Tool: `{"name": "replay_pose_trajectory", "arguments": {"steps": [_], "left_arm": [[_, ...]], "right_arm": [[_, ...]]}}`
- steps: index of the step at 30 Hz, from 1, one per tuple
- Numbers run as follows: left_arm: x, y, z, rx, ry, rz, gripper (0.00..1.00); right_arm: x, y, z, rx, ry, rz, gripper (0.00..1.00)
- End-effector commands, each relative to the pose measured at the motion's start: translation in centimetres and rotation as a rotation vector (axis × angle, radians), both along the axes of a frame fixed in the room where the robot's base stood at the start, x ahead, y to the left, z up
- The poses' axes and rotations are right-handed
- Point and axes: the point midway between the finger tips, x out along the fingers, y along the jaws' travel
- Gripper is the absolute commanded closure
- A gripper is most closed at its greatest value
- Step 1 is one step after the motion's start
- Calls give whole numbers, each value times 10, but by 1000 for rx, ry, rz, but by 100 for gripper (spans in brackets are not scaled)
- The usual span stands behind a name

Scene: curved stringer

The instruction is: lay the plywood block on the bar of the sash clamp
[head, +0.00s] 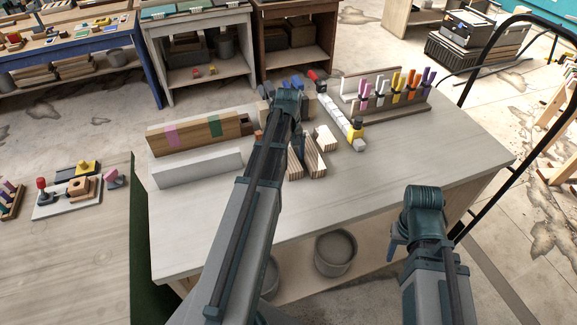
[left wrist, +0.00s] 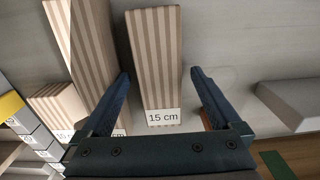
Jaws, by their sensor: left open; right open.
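Several striped plywood blocks lie on the worktable. One labelled 15 cm (left wrist: 156,65) lies between the spread fingers of my left gripper (left wrist: 160,92), with gaps on both sides. In the head view my left arm covers part of the block group; a near block end (head: 294,173) shows beside it. A longer striped block (left wrist: 92,45) and a shorter one (left wrist: 55,102) lie to the left in the wrist view. The sash clamp (head: 335,115), with a pale marked bar, red handle and yellow part, lies right of the blocks. My right gripper (head: 397,247) is open, empty, off the table's front edge.
A white long block (head: 197,167) and a wooden box with pink and green bands (head: 195,133) stand at the table's left. A rack of coloured small clamps (head: 392,100) stands at the back right. The table's front right (head: 400,165) is clear.

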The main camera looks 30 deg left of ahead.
Motion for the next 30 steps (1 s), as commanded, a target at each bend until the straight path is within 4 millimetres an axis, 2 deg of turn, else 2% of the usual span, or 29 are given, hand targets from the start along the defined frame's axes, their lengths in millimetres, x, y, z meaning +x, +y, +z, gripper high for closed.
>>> {"name": "replay_pose_trajectory", "arguments": {"steps": [1,8,11,24,25,30], "left_arm": [[0,0,-6,0,0,0,3],[0,0,-4,0,0,0,3],[0,0,-4,0,0,0,17],[0,0,-4,0,0,0,96],[0,0,-4,0,0,0,100],[0,0,-4,0,0,0,100]], "right_arm": [[0,0,-6,0,0,0,50],[0,0,-4,0,0,0,50],[0,0,-4,0,0,0,50],[0,0,-5,0,0,0,50],[0,0,-5,0,0,0,50],[0,0,-4,0,0,0,50]]}}
